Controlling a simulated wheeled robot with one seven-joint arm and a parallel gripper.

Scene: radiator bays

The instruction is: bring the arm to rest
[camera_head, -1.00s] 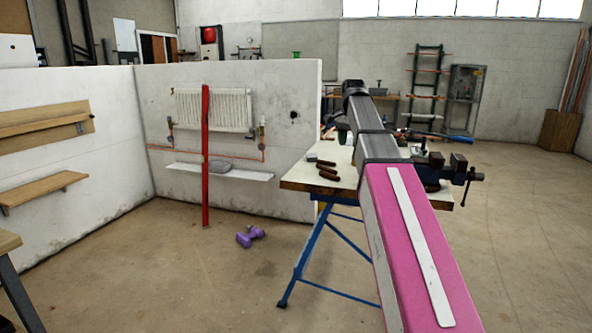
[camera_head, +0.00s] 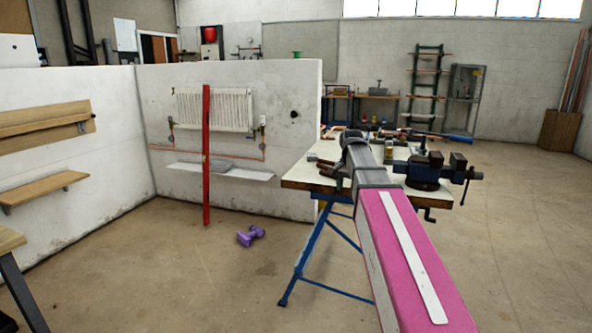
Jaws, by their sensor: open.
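My arm shows as a pink link with a white strip, running from the lower right up and away over the workbench (camera_head: 300,182). Its grey and dark far section ends low over the bench top, near the bench's left half. I see nothing held.
A blue vise (camera_head: 426,170) stands on the bench just right of my arm. A red upright post (camera_head: 206,150) stands before a white radiator (camera_head: 222,110). A purple dumbbell (camera_head: 250,236) lies on the floor. Open floor lies at the right.

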